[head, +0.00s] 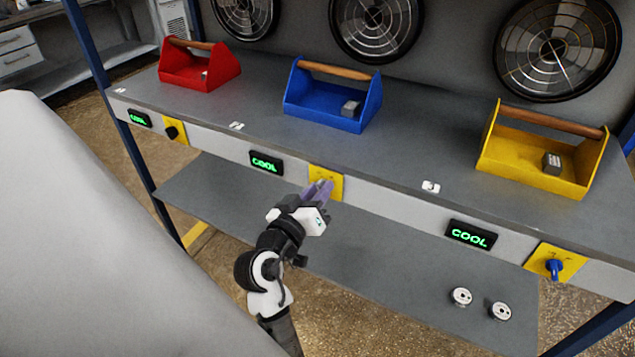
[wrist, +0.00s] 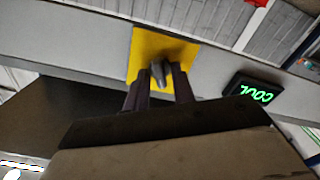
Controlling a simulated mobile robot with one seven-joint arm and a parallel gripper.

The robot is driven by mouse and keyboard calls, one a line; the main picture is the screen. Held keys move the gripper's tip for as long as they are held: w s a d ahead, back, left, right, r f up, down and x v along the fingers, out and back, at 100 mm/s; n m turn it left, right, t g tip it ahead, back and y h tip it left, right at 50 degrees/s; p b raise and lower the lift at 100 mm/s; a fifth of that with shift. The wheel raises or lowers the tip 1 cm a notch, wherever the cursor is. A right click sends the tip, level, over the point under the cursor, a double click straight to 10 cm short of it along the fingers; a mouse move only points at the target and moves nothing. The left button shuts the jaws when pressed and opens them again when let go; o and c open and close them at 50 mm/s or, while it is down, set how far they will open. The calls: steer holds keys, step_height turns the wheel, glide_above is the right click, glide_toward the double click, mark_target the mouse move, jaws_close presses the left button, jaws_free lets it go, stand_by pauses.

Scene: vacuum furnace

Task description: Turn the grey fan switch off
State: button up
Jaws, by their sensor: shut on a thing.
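The grey fan switch is a small grey knob on a yellow plate (head: 336,184) in the bench's front edge, at the middle station. In the head view my gripper (head: 320,190) is at this plate and hides most of the knob. In the wrist view the grey switch (wrist: 158,72) stands between the two dark fingertips of my gripper (wrist: 160,82), with the yellow plate (wrist: 145,45) behind it. The fingers are shut on the knob. The markings on the plate are too small to read, so I cannot tell the switch's setting.
Green "COOL" displays (head: 265,162) sit along the bench front. A black switch (head: 172,132) is at the left and a blue switch (head: 554,267) at the right. Red (head: 200,75), blue (head: 318,112) and yellow (head: 520,165) toolboxes stand on top, below large fans. A shelf (head: 225,205) lies underneath.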

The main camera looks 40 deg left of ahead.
steer(key=shift+n, duration=0.3)
steer(key=o, duration=0.6)
steer(key=shift+o, duration=0.2)
steer(key=b+v, duration=0.3)
steer(key=v, duration=1.1)
steer(key=shift+f, duration=0.1)
